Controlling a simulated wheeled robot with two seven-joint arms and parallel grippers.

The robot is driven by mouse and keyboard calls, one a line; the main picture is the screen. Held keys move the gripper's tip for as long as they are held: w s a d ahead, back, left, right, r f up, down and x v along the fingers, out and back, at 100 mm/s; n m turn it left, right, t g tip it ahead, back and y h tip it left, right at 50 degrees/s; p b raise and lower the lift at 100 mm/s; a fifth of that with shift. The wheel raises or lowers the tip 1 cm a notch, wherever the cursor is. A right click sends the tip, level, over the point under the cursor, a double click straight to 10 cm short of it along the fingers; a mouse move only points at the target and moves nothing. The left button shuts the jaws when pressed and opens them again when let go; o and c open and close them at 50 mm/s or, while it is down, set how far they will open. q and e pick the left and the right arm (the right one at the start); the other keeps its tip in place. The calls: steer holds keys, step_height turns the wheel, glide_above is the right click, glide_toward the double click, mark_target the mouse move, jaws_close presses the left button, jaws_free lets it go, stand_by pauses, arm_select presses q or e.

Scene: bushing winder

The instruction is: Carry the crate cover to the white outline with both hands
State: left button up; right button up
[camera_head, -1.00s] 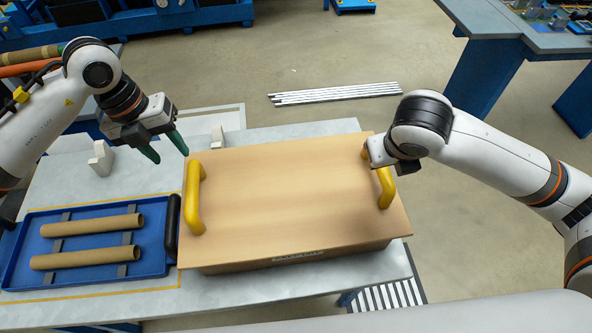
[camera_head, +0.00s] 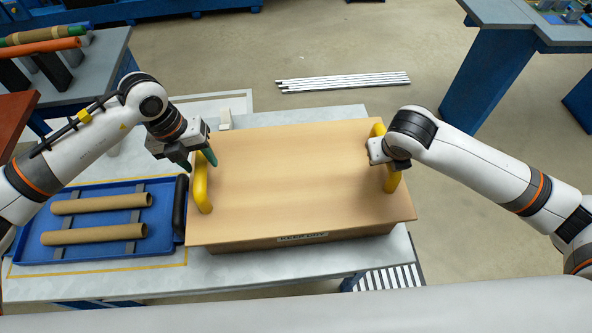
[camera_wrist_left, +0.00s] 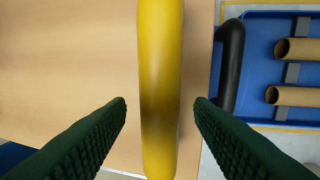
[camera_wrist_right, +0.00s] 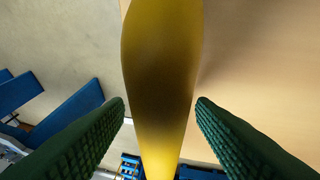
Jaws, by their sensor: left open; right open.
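The crate cover (camera_head: 295,180) is a flat wooden board with a yellow handle at each end, lying on a crate on the grey table. My left gripper (camera_head: 199,161) is at the left yellow handle (camera_head: 203,190). In the left wrist view its open fingers (camera_wrist_left: 160,112) stand on either side of that handle, apart from it. My right gripper is at the right yellow handle (camera_head: 392,178), its fingers mostly hidden in the head view. In the right wrist view its open fingers (camera_wrist_right: 160,112) straddle the handle. The white outline (camera_head: 232,98) shows partly at the table's back left.
A blue tray (camera_head: 100,252) with two cardboard tubes and a black handle (camera_head: 181,205) sits close left of the crate. Metal bars (camera_head: 343,81) lie on the floor beyond.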

arm_select(q)
steer(key=shift+d+f, duration=0.15)
steer(key=shift+f, duration=0.8)
arm_select(e)
steer(key=shift+x, duration=0.95)
arm_select(q)
jaws_close()
arm_select(e)
jaws_close()
arm_select(q)
steer(key=shift+r, duration=0.1)
arm_select(e)
steer(key=shift+r, duration=0.1)
